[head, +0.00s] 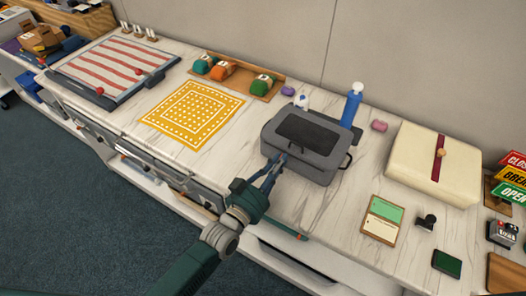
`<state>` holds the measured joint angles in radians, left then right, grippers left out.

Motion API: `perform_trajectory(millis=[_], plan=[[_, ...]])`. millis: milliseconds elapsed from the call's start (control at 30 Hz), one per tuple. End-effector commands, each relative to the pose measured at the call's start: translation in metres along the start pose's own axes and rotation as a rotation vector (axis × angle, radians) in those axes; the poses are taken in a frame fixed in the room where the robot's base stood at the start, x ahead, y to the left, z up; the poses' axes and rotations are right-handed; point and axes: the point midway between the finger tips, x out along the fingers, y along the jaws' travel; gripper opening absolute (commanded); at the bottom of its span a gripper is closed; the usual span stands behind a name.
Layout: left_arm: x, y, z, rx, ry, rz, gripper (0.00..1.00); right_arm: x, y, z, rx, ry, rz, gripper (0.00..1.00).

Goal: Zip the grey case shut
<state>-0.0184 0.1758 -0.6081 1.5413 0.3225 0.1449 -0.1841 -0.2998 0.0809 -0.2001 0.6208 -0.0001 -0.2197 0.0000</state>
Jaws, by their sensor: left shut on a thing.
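The grey case (325,155) lies on the counter right of the middle, with a dark panel on its top and a dark handle on its right side. Its lid looks down, but I cannot tell how far the zip runs. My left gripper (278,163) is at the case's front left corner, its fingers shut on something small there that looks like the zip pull. The fingers hide most of it. My right gripper is not in view.
A blue bottle (352,105) stands close behind the case. A cream box (435,165) with a dark red strap lies to the right. A yellow patterned cloth (192,114) lies to the left. Bare counter shows in front of the case, towards the counter's front edge.

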Motion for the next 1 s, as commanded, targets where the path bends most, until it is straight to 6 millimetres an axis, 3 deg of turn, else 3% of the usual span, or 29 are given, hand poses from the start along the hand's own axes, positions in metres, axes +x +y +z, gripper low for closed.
perform_trajectory(millis=[33,200,433,633,967,1000], plan=[[0.001,0.017,-0.004,-0.006,0.003,0.000,0.00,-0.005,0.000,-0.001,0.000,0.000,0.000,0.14],[0.001,0.060,-0.003,-0.006,0.004,-0.001,0.00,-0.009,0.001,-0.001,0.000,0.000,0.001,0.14],[0.001,0.101,-0.003,0.000,0.007,-0.001,0.00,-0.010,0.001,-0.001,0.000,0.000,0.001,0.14],[0.001,0.115,-0.003,0.001,0.007,0.000,0.00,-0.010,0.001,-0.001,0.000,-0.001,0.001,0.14],[0.001,0.116,-0.003,0.003,0.008,0.000,0.00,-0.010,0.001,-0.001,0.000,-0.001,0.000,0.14],[0.001,0.116,-0.003,0.003,0.008,0.000,0.11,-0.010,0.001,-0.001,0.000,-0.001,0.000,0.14]])
